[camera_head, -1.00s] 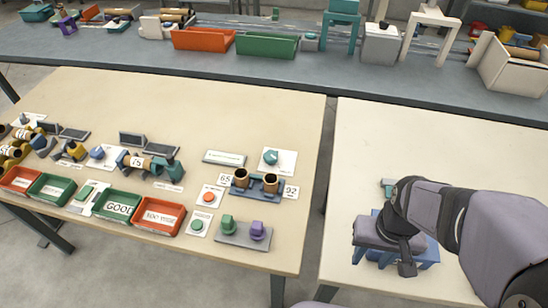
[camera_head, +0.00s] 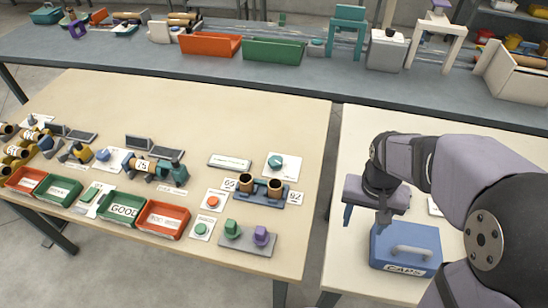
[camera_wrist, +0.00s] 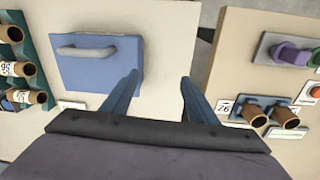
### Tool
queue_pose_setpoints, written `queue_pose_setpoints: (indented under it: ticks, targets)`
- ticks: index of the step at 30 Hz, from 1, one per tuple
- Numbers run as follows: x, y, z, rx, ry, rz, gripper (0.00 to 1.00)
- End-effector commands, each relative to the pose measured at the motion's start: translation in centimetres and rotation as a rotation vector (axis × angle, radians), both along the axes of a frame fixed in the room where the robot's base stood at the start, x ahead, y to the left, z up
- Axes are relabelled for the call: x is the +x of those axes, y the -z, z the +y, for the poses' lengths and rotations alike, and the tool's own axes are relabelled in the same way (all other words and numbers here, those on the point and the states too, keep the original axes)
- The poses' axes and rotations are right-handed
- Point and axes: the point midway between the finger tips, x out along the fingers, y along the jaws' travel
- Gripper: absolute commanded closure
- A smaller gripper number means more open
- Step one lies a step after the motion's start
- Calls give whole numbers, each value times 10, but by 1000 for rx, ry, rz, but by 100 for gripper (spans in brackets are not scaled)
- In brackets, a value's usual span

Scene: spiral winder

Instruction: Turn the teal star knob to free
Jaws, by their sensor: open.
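A teal knob (camera_head: 275,161) sits on a white plate at the back right of the left table, behind two brown cups; its star shape is too small to make out. A bluish knob (camera_head: 102,155) also sits on a white plate further left. My gripper (camera_head: 366,218) is above the left part of the right table, beside a blue box, well to the right of and nearer than the teal knob. In the wrist view my gripper (camera_wrist: 158,100) has its two blue fingers wide apart with nothing between them. The teal knob is not seen there.
The blue box (camera_head: 405,248) marked CAPS has a grey handle. The cup stand (camera_head: 262,198), green knob (camera_head: 231,229) and purple knob (camera_head: 260,236) lie near the left table's right edge. A gap (camera_head: 325,200) parts the tables. The back of the left table is clear.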

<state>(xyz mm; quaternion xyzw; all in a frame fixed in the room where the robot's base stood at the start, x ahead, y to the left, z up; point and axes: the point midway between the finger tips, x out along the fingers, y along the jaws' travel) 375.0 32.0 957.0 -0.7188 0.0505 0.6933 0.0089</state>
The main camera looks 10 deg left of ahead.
Motion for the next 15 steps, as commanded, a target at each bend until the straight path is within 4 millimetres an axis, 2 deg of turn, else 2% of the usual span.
queue_pose_setpoints:
  ticks: [1, 6, 12, 15]
  targets:
    - [21, -2, 13, -12, 9, -9, 46]
    - [83, -7, 61, -51, 86, -61, 46]
    - [141, -6, 132, -80, 187, -148, 46]
    - [161, -2, 171, -85, 241, -197, 46]
